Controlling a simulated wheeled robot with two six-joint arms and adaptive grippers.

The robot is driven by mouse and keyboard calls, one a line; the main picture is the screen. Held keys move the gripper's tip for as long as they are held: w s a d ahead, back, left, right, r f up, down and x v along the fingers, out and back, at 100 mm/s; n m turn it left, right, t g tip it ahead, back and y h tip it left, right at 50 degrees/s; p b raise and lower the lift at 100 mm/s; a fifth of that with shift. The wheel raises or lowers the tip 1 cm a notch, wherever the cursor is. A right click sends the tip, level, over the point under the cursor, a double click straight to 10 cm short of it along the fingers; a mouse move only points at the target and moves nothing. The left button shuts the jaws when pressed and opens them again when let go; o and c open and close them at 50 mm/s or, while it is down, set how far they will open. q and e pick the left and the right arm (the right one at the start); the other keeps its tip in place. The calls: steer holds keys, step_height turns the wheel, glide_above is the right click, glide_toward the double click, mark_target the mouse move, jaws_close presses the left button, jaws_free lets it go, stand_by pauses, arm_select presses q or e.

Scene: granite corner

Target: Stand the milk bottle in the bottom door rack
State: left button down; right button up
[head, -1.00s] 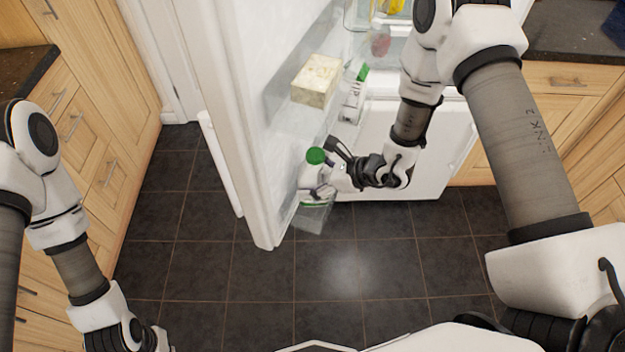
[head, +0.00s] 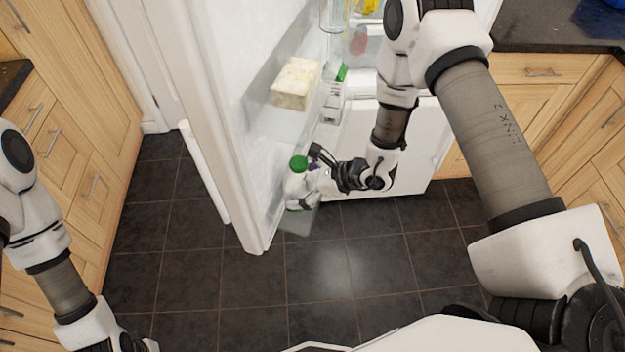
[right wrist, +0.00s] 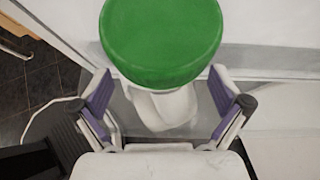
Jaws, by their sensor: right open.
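The milk bottle (head: 297,188) is white with a green cap (head: 298,163). It stands about upright at the clear bottom door rack (head: 299,223), on the inner side of the open fridge door. My right gripper (head: 318,160) is at the bottle from the right. In the right wrist view the green cap (right wrist: 162,40) fills the top middle, and the open fingers (right wrist: 165,112) stand to either side with gaps beside the white bottle. The bottle's base is hard to make out. My left gripper (head: 118,343) is cut off at the bottom left, away from the fridge.
A higher door rack holds a pale block (head: 296,83) and a carton (head: 334,98) with a green top. The fridge door's edge (head: 253,240) is left of the bottle. Wooden cabinets (head: 100,190) line the left. The tiled floor (head: 320,275) in front is clear.

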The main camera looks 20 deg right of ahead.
steer(key=v, duration=1.2)
steer(key=s+a+f+n+g+h, duration=0.2)
steer(key=s+f+n+g, duration=0.5)
steer(key=s, duration=0.6)
steer(key=s+d+f+n+g+h, duration=0.4)
steer(key=s+d+f+n+h, duration=0.25)
steer(key=s+n, duration=0.2)
steer(key=f+n+t, duration=0.1)
steer(key=n, duration=0.2)
steer(key=w+a+f+n+t, duration=0.1)
steer(key=n+t, duration=0.1)
steer(key=n, duration=0.1)
steer(key=a+f+n+t, duration=0.1)
steer(key=n, duration=0.2)
steer(key=shift+w+f+t+b, duration=0.25)
steer(key=shift+f+t+b, duration=0.05)
steer(key=shift+f+b, duration=0.1)
